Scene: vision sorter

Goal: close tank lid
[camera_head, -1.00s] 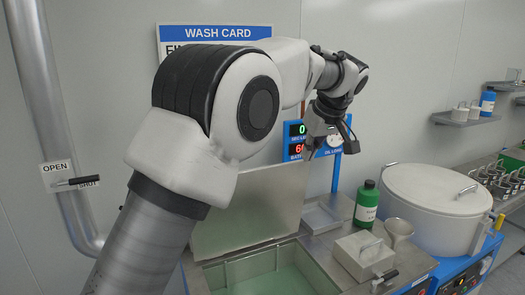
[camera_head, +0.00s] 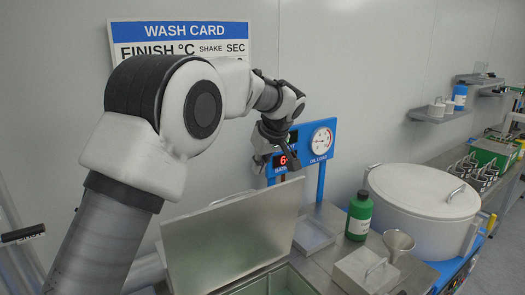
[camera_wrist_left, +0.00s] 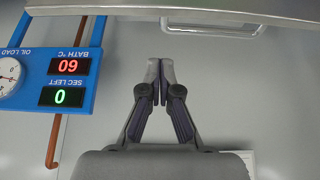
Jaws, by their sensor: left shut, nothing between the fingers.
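The tank lid (camera_head: 232,240) is a flat grey metal panel standing raised at the back of the tank, leaning slightly. Its handle (camera_head: 232,198) shows behind its top edge. Part of the open tank (camera_head: 280,284) shows at the bottom of the head view. My left gripper (camera_head: 275,165) is above and behind the lid's top right part, apart from it. In the left wrist view the gripper (camera_wrist_left: 160,82) is shut and empty, with the lid's edge (camera_wrist_left: 120,11) and handle (camera_wrist_left: 212,30) beyond the fingertips. My right gripper is not in view.
A blue display panel with a gauge (camera_head: 322,140) stands just behind my left gripper; it fills the left of the wrist view (camera_wrist_left: 28,98).

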